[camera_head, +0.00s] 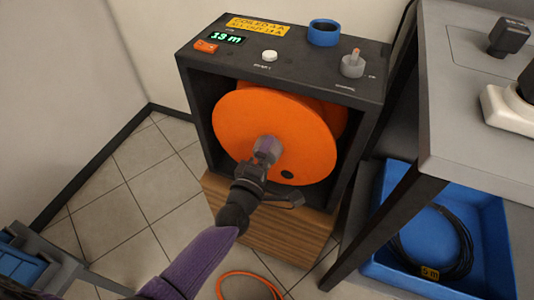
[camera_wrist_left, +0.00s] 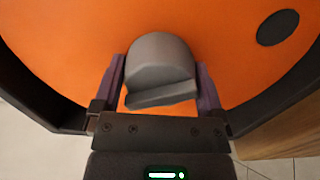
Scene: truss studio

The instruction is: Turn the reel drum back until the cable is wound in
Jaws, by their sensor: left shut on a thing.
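The orange reel drum (camera_head: 262,115) sits upright in a black open-fronted housing (camera_head: 200,115). It fills most of the left wrist view (camera_wrist_left: 70,35). My left gripper (camera_head: 264,155) is shut on the grey hub knob (camera_wrist_left: 160,65) at the drum's middle, with one purple finger on each side of it. A dark round spot (camera_head: 287,174) marks the drum's lower part, and it shows at upper right in the left wrist view (camera_wrist_left: 278,27). Orange cable (camera_head: 250,274) lies in a loop on the floor in front. My right gripper is out of view.
The housing top carries a green-lit display (camera_head: 226,38) reading in metres, a blue cup-like ring (camera_head: 323,32), a white button (camera_head: 270,56) and a grey knob (camera_head: 353,65). At right stand a grey table (camera_head: 465,150) and a blue crate (camera_head: 495,250) with coiled black cable (camera_head: 460,240).

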